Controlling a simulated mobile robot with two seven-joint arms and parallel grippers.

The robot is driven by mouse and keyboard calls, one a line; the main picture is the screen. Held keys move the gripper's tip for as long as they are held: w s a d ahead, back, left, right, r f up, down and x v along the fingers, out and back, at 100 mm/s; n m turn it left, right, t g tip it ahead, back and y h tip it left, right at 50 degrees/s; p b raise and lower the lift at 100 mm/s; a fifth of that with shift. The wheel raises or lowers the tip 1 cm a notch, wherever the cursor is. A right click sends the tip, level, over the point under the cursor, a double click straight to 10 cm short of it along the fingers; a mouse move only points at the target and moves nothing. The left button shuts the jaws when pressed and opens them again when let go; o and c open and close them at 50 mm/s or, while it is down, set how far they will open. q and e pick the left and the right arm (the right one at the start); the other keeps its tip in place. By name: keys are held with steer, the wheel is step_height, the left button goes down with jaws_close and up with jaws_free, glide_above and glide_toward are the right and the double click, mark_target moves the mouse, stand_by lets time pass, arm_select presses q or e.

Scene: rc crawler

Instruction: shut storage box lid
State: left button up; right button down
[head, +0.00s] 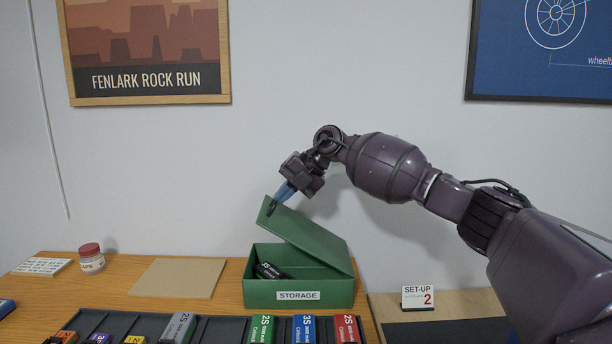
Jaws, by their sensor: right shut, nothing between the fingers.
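The green storage box (260,294) stands on the wooden table, with a white STORAGE label on its front. Its green lid (309,240) is tilted, raised at the left and low at the right. A dark item (270,271) lies inside the box, partly hidden under the lid. My right gripper (278,201) is shut and empty, pointing down at the lid's raised left end. My left gripper is not in view.
A dark tray (218,331) with several coloured battery packs lies in front of the box. A tan board (176,278), a red-capped jar (91,259) and a white card (42,266) lie to the left. A SET-UP sign (418,298) stands at right.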

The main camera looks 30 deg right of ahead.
mark_target(266, 210)
steer(key=a+f, duration=0.1)
steer(key=w+a+f+g+h, duration=0.1)
steer(key=f, duration=0.1)
steer(key=w+a+f+h, duration=0.1)
steer(key=shift+a+f+p, duration=0.2)
steer(key=shift+a+p, duration=0.1)
steer(key=shift+a, duration=0.05)
arm_select(q)
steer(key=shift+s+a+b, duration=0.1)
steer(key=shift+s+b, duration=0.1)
steer(key=shift+b, duration=0.15)
arm_select(e)
step_height(266, 210, down, 8)
steer(key=w+a+g+h, duration=0.1)
steer(key=a+g+h, duration=0.1)
steer(key=h, duration=0.1)
steer(key=shift+w+a+h, duration=0.15)
steer(key=shift+a+h, duration=0.1)
steer(key=shift+h, duration=0.15)
